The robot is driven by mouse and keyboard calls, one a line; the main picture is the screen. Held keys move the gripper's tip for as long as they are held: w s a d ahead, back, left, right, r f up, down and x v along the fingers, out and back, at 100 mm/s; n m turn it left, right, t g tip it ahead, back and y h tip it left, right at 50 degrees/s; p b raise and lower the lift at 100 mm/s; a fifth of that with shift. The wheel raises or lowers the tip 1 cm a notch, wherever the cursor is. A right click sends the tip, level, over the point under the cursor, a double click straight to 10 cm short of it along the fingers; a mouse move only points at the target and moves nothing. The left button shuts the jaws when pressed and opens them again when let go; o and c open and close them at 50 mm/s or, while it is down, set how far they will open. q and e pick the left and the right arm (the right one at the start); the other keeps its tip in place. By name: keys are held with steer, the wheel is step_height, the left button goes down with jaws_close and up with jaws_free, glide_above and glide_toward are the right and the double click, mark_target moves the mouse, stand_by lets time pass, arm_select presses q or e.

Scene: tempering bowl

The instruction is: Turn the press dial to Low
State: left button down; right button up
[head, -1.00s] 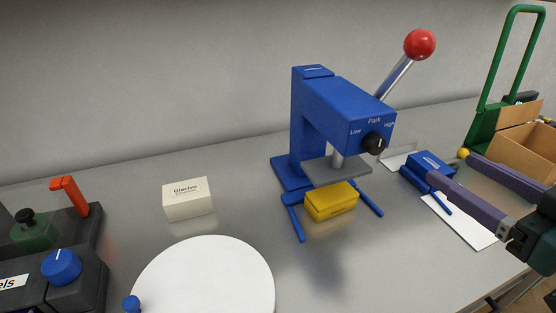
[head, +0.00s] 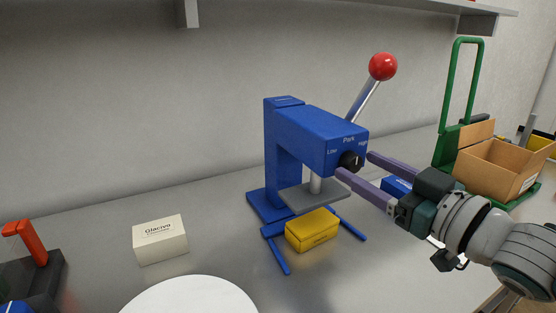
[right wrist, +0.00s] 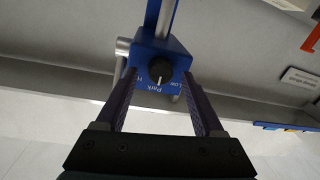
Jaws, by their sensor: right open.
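The blue press (head: 318,135) stands on the bench with a red-knobbed lever. Its black dial (head: 350,160) is on the front face, under the labels Low, Park and High. In the right wrist view the white mark on the dial (right wrist: 160,70) points towards Park. My right gripper (head: 355,163) is open, with one fingertip on each side of the dial. In the right wrist view its fingers (right wrist: 159,79) flank the dial, with gaps showing on both sides. My left gripper is not in view.
A yellow block (head: 312,230) lies below the press plate. A white Glacivo box (head: 160,240) and a round white disc (head: 190,298) are to the left. A cardboard box (head: 500,168) on a green cart is at the right. A shelf (head: 350,10) hangs above.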

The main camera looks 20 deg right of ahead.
steer(key=shift+w, duration=0.2)
steer(key=shift+c, duration=0.2)
jaws_close()
